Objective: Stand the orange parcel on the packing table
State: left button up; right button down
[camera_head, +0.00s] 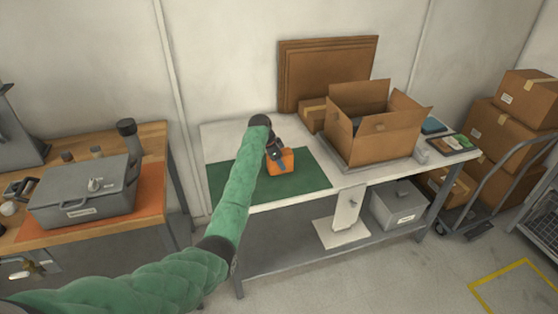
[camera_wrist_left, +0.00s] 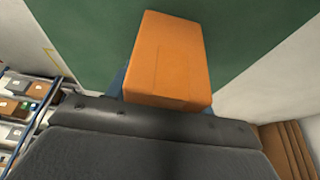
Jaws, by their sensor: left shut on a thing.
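The orange parcel (camera_head: 286,163) is over the green mat (camera_head: 224,181) on the white packing table (camera_head: 221,135). My left gripper (camera_head: 276,154) reaches it from above and is shut on it. In the left wrist view the orange parcel (camera_wrist_left: 170,60) sticks out beyond the dark gripper body, with the green mat (camera_wrist_left: 80,30) behind it. The fingers are mostly hidden there; a bit of blue shows beside the parcel. I cannot tell whether the parcel touches the mat. My right gripper is not in view.
An open cardboard box (camera_head: 372,135) stands on the table right of the mat, with flat cardboard sheets (camera_head: 325,68) behind. A wooden bench (camera_head: 90,233) with a grey case (camera_head: 85,190) is at left. A trolley of boxes (camera_head: 500,135) stands at right.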

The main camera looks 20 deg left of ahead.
pick_arm(q)
jog(key=o, duration=1.1)
jog(key=shift+f, duration=0.1)
jog(key=shift+c, duration=0.2)
jog(key=shift+a+r, duration=0.1)
jog(key=shift+r, duration=0.2)
jog(key=b+v, duration=0.3)
jog(key=v, duration=0.8)
jog(key=shift+s+a+r, duration=0.1)
jog(key=shift+s+r, duration=0.05)
jog(key=shift+r, duration=0.15)
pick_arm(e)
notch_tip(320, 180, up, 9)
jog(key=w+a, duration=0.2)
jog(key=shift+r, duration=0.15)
